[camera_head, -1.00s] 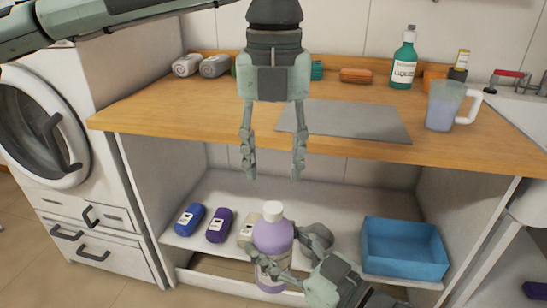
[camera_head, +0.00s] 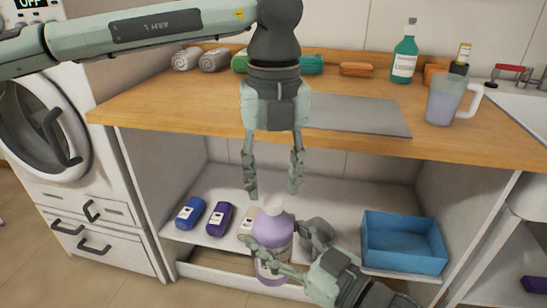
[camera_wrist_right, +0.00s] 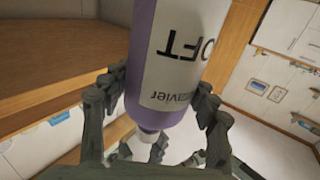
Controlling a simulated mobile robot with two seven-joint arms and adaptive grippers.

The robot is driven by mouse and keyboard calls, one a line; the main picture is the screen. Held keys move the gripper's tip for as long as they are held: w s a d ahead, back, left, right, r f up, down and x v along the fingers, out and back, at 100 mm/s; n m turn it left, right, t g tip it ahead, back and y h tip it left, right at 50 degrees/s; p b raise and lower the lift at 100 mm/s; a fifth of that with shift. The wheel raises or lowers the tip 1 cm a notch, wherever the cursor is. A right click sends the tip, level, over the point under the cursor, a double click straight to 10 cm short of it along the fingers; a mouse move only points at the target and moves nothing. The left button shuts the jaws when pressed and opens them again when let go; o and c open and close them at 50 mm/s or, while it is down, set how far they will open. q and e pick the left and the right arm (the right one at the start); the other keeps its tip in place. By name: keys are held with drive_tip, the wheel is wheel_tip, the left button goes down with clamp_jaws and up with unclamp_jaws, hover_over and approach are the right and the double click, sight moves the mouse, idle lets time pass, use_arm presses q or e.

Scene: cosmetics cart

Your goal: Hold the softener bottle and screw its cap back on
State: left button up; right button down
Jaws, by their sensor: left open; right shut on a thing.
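The softener bottle (camera_head: 272,231) is purple with a pale label and stands roughly upright in front of the open shelf. My right gripper (camera_head: 276,249) is shut around its body. A white cap (camera_head: 273,204) sits at its top; I cannot tell whether it is screwed tight. In the right wrist view the bottle (camera_wrist_right: 150,40) shows inverted, its white top (camera_wrist_right: 147,137) at the bottom and partly behind the fingers. My left gripper (camera_head: 273,190) points down, open and empty, its fingertips just above and to either side of the cap.
The wooden counter (camera_head: 150,115) lies behind my left gripper. The shelf (camera_head: 335,200) below holds blue (camera_head: 190,212) and purple (camera_head: 220,218) bottles and a blue bin (camera_head: 403,258). A jug (camera_head: 443,102) and a green bottle (camera_head: 404,55) stand on the counter.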

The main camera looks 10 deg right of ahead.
sight(273, 200)
use_arm(q)
drive_tip(key=shift+f, duration=1.6)
